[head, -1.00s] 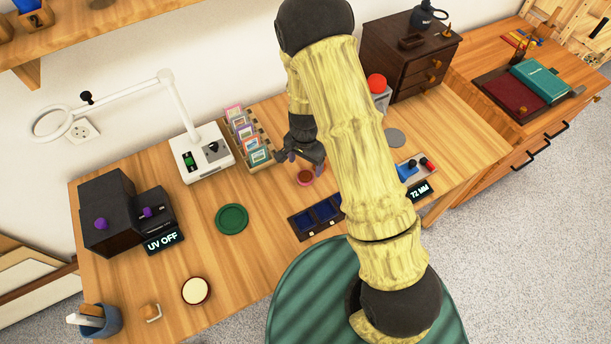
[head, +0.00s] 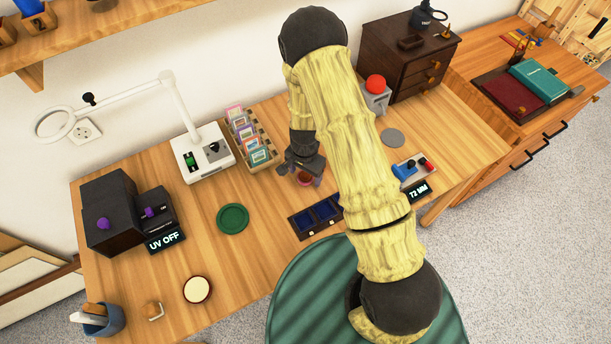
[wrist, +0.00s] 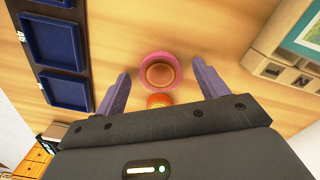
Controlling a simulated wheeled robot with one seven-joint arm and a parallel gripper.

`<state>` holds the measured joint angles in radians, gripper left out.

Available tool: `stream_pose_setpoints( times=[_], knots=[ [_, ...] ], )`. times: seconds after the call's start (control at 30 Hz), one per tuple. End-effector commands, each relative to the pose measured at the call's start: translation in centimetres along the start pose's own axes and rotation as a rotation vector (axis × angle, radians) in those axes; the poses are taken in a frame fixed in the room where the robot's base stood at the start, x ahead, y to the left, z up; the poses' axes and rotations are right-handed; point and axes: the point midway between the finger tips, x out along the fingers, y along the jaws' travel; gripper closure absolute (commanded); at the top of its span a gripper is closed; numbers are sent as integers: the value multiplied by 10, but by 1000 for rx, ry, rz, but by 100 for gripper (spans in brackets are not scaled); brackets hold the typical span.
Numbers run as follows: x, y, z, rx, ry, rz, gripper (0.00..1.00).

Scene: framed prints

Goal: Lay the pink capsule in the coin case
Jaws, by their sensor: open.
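The pink capsule (wrist: 160,72) is round, with a pink rim and a brown-orange middle. It sits on the wooden table, and in the head view (head: 305,180) it is partly hidden by my gripper. My gripper (wrist: 161,80) is open, with one purple finger to each side of the capsule in the wrist view; I cannot tell whether they touch it. In the head view my gripper (head: 305,168) is just above it. The coin case (head: 293,222) is dark with square blue compartments, close in front of the capsule. It also shows at the wrist view's left (wrist: 43,73).
A card rack (head: 262,168) stands left of my gripper, near the white magnifier lamp base (head: 203,160). A green round mat (head: 232,218) lies to the left. A display box (head: 412,172) stands right of my arm. Bare table lies left of the coin case.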

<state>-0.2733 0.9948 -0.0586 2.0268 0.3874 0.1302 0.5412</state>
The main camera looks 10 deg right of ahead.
Motion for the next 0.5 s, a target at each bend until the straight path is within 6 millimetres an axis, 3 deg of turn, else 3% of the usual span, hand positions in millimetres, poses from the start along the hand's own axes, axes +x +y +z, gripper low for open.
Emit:
stream_pose_setpoints(
  times=[0.07,0.3,0.5],
  knots=[
    [0,0,0,0,0,0,31],
    [0,0,0,0,0,0,76],
    [0,0,0,0,0,0,80]
  ],
)
